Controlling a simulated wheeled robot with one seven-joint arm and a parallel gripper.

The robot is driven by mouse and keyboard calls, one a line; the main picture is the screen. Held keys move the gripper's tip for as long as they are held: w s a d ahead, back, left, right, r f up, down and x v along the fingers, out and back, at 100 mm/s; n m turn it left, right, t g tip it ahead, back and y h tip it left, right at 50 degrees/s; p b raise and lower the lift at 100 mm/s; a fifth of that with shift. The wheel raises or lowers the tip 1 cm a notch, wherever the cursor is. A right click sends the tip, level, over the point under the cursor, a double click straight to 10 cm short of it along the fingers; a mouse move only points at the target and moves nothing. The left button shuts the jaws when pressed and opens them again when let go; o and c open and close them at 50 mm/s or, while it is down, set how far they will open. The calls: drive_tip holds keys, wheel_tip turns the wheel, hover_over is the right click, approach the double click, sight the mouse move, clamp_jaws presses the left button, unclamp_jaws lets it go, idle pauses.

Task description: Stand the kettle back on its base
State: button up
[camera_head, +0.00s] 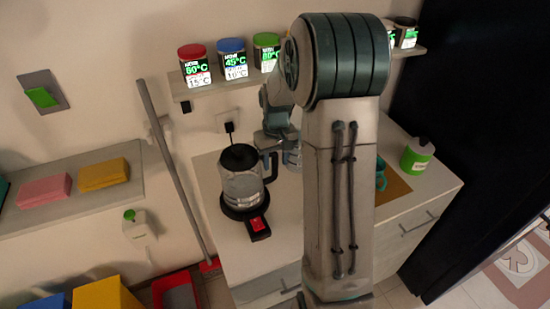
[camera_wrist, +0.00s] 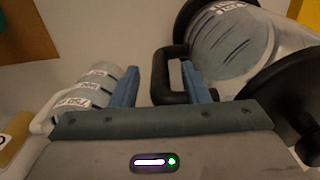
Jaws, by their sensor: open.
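The kettle (camera_head: 241,187), with a clear body, black lid and black handle, stands upright over its round black base (camera_head: 240,211) on the counter. I see no clear gap between them. The base has a red switch at its front. In the wrist view the kettle's glass body (camera_wrist: 228,42) fills the upper right, and its black handle (camera_wrist: 163,78) lies between my gripper's (camera_wrist: 160,90) blue fingers, close to the right one. My gripper is open. In the head view it is partly hidden beside the handle, behind my arm.
A pale, labelled vessel (camera_wrist: 88,90) is beside my left finger. A shelf above holds several labelled jars, including a red-lidded one (camera_head: 195,66). A green-and-white bottle (camera_head: 416,155) stands at the counter's right. A wall socket (camera_head: 229,122) is behind the kettle. My arm hides the counter's middle.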

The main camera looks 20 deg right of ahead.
wheel_tip(320, 180, up, 12)
drive_tip(key=shift+s+r+b, duration=0.1)
drive_tip(key=shift+s+b, duration=0.05)
drive_tip(key=shift+b, duration=0.4)
drive_tip(key=s+a+t, duration=0.1)
drive_tip(key=s+a, duration=0.3)
drive_tip(key=s, duration=0.6)
drive_tip(key=s+a+t, duration=0.2)
drive_tip(key=s+a, duration=0.3)
drive_tip(key=s, duration=0.6)
drive_tip(key=shift+s+a, duration=0.2)
drive_tip(key=shift+a, duration=0.1)
drive_tip(key=shift+r, duration=0.15)
idle(1.3)
